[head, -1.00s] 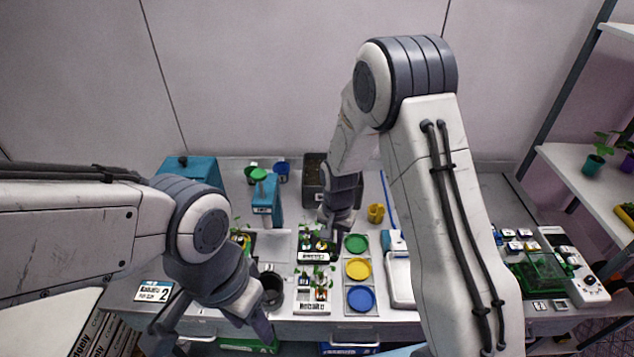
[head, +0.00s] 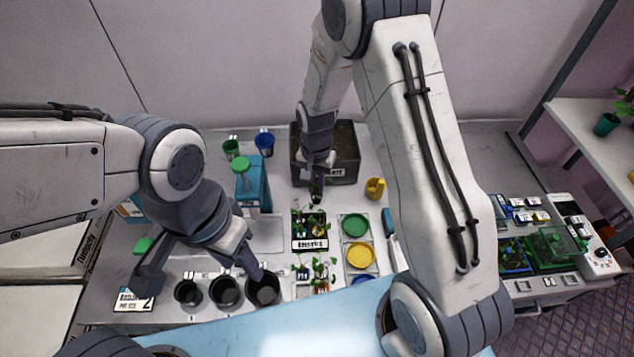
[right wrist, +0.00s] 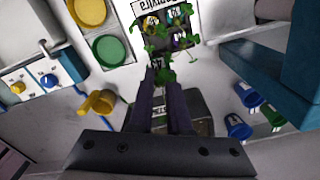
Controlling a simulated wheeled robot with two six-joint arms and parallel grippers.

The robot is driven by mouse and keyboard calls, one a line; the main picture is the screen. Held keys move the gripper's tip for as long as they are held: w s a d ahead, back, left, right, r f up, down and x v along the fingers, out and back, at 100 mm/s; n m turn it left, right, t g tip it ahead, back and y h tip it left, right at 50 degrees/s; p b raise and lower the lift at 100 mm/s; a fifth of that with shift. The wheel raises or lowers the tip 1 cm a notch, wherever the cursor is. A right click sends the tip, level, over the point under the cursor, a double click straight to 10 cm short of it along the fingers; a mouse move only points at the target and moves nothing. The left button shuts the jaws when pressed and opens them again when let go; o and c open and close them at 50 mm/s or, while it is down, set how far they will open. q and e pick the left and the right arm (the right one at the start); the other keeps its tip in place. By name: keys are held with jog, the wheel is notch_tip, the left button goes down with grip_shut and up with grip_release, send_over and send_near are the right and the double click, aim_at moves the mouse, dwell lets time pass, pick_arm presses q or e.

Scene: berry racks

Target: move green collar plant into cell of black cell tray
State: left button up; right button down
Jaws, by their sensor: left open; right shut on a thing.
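My right gripper (head: 317,192) is shut on a small leafy plant (right wrist: 163,76), whose green leaves show between the fingertips in the right wrist view. Its collar is too hidden for me to tell the colour. The black cell tray (head: 310,246) lies just in front of and below this gripper, with a white label on its front edge. The tray also shows at the top of the right wrist view (right wrist: 157,18), with several leafy plants and coloured collars in it. My left gripper (head: 203,275) is open and empty over the front left of the bench, by the black pots.
Behind the right gripper stands a dark soil bin (head: 342,167). A yellow cup (head: 375,188), a green disc (head: 355,225) and a yellow disc (head: 360,256) lie to the right. A white tray with plants (head: 302,290) is in front. Black pots (head: 225,291) stand front left.

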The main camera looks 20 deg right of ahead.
aim_at(317, 198)
jog(key=shift+s+f+b, duration=0.1)
jog(key=shift+f+b, duration=1.75)
jog(key=shift+f, duration=0.7)
jog(key=shift+f+b, duration=2.2)
jog(key=shift+f, duration=0.9)
jog(key=c, duration=0.8)
grip_release()
jog(key=shift+r+p, duration=3.65)
jog(key=shift+r, duration=0.95)
